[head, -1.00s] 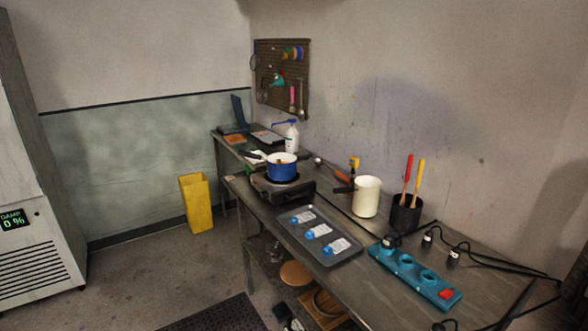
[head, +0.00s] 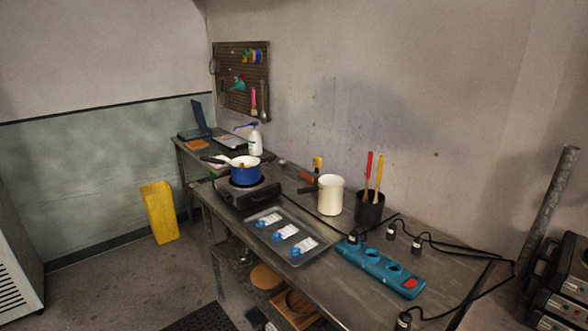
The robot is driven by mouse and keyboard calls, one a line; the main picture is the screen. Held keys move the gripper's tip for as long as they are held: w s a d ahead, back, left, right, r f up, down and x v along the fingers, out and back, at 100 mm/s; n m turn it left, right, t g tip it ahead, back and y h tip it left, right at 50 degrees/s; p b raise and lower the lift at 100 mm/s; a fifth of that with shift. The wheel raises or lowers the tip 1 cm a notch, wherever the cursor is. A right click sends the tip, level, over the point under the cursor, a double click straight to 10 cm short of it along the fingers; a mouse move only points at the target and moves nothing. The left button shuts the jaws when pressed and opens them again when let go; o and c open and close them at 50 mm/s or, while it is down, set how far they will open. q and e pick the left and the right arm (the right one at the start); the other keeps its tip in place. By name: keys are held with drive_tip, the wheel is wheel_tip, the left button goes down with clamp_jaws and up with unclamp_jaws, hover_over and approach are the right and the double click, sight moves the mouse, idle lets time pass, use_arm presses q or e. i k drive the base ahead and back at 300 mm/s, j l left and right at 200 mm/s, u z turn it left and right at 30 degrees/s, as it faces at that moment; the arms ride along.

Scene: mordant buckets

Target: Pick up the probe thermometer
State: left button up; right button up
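I cannot make out a probe thermometer for certain. A small upright yellow thing (head: 317,162) stands at the back of the metal bench (head: 335,262), against the wall, behind the cream jug (head: 330,195). It may be the thermometer, but it is too small to tell. A short orange-red piece (head: 306,176) lies just left of it. Neither of my grippers shows in the head view.
A blue pot (head: 245,172) sits on a hotplate (head: 248,194). A tray (head: 290,251) with labelled blue-capped items, a dark holder (head: 369,209) with red and yellow handles, and a blue power strip (head: 380,268) with cables crowd the bench.

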sight(317, 163)
drive_tip(key=i+j+u, duration=0.1)
drive_tip(key=i+j, duration=0.6)
drive_tip(key=i, duration=0.05)
